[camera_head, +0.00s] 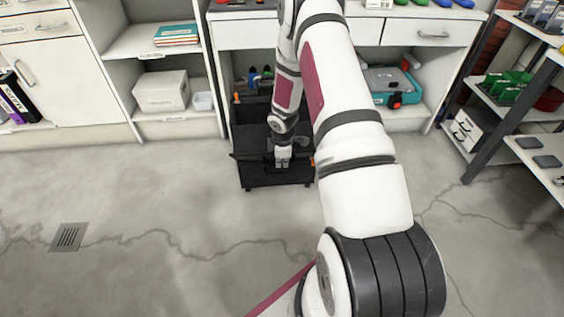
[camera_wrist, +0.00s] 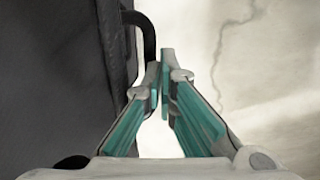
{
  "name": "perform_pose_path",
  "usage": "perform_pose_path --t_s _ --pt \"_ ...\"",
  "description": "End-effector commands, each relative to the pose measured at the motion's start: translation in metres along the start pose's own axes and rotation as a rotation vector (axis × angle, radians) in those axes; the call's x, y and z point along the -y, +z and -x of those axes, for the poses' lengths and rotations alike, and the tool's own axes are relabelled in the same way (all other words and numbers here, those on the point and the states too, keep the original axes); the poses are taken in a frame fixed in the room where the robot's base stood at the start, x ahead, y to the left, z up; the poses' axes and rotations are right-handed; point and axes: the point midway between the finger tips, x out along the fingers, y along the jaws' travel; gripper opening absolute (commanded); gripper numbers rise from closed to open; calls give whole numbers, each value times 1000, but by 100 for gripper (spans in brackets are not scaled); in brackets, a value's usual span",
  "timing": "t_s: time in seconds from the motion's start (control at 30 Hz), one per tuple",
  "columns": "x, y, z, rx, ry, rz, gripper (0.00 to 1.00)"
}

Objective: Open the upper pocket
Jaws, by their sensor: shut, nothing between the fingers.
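A black tool case (camera_head: 255,180) stands on the floor against the cabinet. Its upper part holds tools, and a dark ledge sticks out at the front; which part is the upper pocket I cannot tell. My gripper (camera_head: 283,160) is at the front of the case, over its ledge. In the wrist view my gripper (camera_wrist: 163,75) has its teal-padded fingers together with nothing between them. The case's dark side (camera_wrist: 60,90) fills the left. A curved black handle (camera_wrist: 149,35) projects from it, just left of the fingertips; whether they touch is unclear. My arm hides the case's right part.
White cabinets (camera_head: 60,70) and open shelves line the back. A white box (camera_head: 160,92) sits on a low shelf at the left. A teal case (camera_head: 390,85) is on the right shelf. A dark-framed rack (camera_head: 505,125) stands far right. The floor in front is clear.

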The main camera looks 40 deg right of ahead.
Motion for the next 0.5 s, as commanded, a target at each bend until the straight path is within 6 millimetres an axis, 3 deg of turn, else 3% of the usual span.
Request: perform_pose_path --t_s 0.07,0.27,0.5 --pt "-5 -1 -1 -6 12 0 23" --pt "0 -2 4 -4 7 1 30" --pt "10 -2 17 -3 5 2 30"
